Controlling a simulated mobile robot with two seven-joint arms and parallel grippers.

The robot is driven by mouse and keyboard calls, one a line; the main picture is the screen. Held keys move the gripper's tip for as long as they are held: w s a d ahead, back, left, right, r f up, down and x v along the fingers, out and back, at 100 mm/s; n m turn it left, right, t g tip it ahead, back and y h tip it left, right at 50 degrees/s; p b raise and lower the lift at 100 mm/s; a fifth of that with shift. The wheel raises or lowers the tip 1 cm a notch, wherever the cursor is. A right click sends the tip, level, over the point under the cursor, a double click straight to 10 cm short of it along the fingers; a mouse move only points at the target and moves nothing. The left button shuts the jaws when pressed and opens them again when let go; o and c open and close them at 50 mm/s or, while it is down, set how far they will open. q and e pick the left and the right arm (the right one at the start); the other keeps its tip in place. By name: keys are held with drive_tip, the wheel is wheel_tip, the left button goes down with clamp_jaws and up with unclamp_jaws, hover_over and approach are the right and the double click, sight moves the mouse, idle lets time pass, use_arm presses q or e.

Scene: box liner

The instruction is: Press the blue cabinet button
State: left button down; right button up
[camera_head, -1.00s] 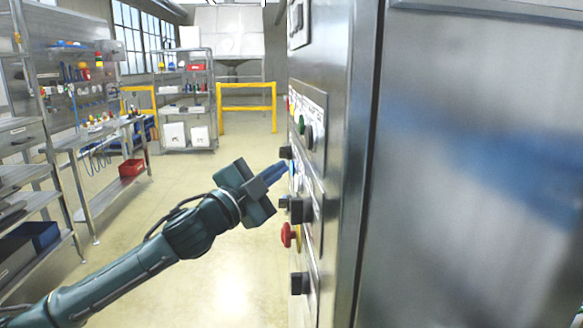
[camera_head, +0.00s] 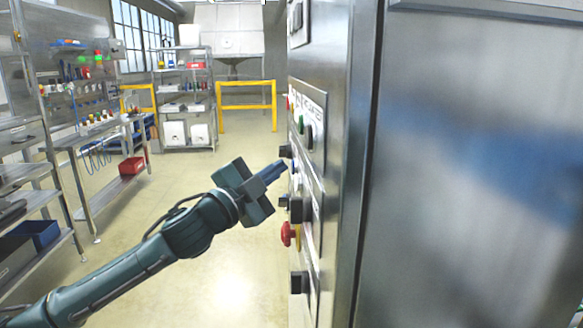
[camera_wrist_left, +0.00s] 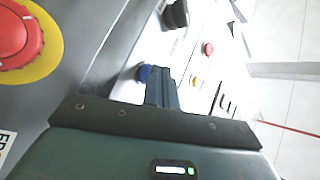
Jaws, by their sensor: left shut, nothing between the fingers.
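The cabinet's control panel (camera_head: 314,185) runs along the left face of the tall metal cabinet. My left gripper (camera_head: 284,165) is shut and empty, with its fingertips close to the panel at mid height. In the left wrist view the blue button (camera_wrist_left: 145,72) shows just left of my shut fingertips (camera_wrist_left: 161,72) and is partly covered by them. I cannot tell whether they touch it. In the head view I cannot make out the blue button behind the fingers. My right gripper is not in view.
A red mushroom knob (camera_head: 288,234) sticks out below my gripper, with dark knobs (camera_head: 299,283) around it. A green button (camera_head: 301,124) sits above. Left are a workbench (camera_head: 100,135) and shelves (camera_head: 186,110); a yellow rail (camera_head: 247,84) stands behind. The floor between is clear.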

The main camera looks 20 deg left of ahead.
use_arm(q)
drive_tip(key=shift+s+a, duration=0.2)
drive_tip(key=shift+a, duration=0.15)
drive_tip(key=shift+s+a+b, duration=0.3)
drive_tip(key=shift+s+a, duration=0.05)
drive_tip(key=shift+a, duration=0.4)
drive_tip(key=shift+s+a+b, duration=0.35)
drive_tip(key=shift+s+a, duration=0.05)
drive_tip(key=shift+a, duration=0.4)
drive_tip(key=shift+s+a+b, duration=0.3)
drive_tip(key=shift+s+a, duration=0.05)
drive_tip(key=shift+a, duration=0.4)
